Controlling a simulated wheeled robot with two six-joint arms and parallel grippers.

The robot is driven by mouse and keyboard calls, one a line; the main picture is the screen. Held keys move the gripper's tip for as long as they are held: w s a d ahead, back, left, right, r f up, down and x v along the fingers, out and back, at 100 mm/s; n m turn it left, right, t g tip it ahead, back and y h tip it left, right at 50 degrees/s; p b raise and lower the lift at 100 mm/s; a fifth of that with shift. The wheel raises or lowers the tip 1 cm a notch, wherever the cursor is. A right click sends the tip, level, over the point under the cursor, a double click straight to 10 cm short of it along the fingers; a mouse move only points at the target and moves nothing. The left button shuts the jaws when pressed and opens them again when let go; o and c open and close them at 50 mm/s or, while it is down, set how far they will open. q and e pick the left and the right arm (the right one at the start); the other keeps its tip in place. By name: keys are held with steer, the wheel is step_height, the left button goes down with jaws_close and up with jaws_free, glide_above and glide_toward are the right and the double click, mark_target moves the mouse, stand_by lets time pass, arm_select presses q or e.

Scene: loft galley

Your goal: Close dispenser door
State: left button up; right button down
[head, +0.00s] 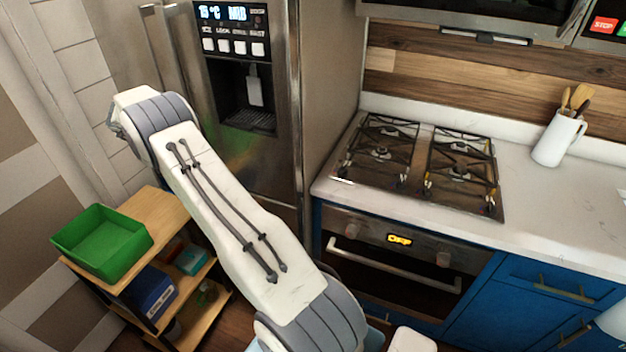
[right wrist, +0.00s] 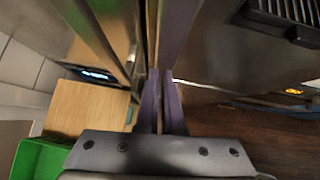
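The steel dispenser door (head: 246,165) is the fridge front holding the display, buttons and dispenser recess (head: 245,95). I cannot tell from the head view whether it stands ajar. One of my arms crosses in front of its lower left part, and no gripper shows in that view. In the right wrist view my right gripper (right wrist: 161,75) has its dark purple fingers close together, with nothing seen between them. Their tips are at or close to a steel surface with a vertical edge; contact is unclear. My left gripper is not in view.
A wooden shelf unit (head: 165,212) with a green bin (head: 103,243) stands at the left; the bin also shows in the right wrist view (right wrist: 38,160). A gas hob (head: 420,165) and oven (head: 390,262) are on the right. Steel handles are at the upper left.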

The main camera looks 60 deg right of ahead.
steer(key=a+f+b+v, duration=0.2)
steer(key=b+v, duration=0.2)
steer(key=v, duration=0.9)
steer(key=shift+w+b, duration=0.4)
